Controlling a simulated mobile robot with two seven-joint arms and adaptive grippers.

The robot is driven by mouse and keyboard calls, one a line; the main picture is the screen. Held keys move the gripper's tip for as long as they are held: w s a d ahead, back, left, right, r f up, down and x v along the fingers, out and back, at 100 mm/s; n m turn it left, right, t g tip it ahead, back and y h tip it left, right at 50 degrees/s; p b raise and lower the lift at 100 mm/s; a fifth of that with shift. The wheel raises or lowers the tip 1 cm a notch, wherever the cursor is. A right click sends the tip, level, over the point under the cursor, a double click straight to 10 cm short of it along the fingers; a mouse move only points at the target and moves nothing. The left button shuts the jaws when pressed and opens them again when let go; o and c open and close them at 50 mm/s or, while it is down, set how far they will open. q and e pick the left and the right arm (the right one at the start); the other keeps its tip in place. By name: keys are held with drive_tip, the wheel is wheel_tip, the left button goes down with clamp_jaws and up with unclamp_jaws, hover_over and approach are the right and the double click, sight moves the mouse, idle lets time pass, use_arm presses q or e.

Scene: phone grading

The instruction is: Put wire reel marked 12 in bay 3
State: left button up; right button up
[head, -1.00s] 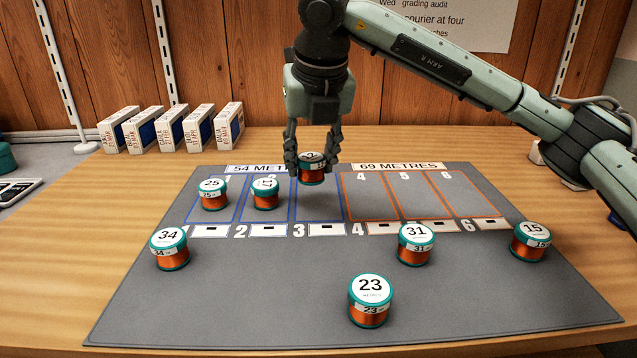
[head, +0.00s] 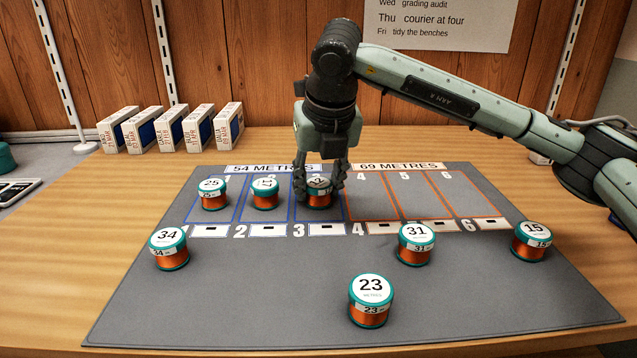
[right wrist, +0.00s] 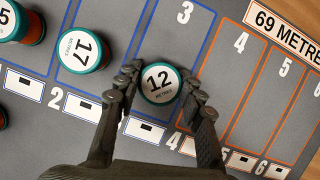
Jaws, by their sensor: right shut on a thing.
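The wire reel marked 12 (head: 318,198) is upright, with an orange winding and teal rims. It is within the blue outline of bay 3 (head: 322,217), at or very near the mat surface; I cannot tell whether it touches. My right gripper (head: 320,190) comes from above and is shut on it, a finger on each side. In the right wrist view, its white top reading 12 (right wrist: 160,83) shows between the fingertips (right wrist: 160,88), with the printed 3 beyond it. My left gripper is not in view.
Reel 25 (head: 213,194) stands in bay 1 and reel 17 (right wrist: 84,50) in bay 2, left of my gripper. Bays 4 to 6 are empty. Reels 34 (head: 169,250), 23 (head: 371,302), 31 (head: 415,245) and 15 (head: 531,242) stand nearer the front of the grey mat (head: 250,300).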

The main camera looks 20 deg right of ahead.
drive_tip(key=o, duration=1.1)
use_arm(q)
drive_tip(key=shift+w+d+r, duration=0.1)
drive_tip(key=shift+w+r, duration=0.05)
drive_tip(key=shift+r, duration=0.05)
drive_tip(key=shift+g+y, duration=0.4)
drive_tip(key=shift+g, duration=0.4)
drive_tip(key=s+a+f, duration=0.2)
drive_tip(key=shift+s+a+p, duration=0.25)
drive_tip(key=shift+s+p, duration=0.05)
drive_tip(key=shift+p, duration=0.05)
use_arm(e)
drive_tip(key=v, duration=1.2)
drive_tip(key=shift+r, duration=0.15)
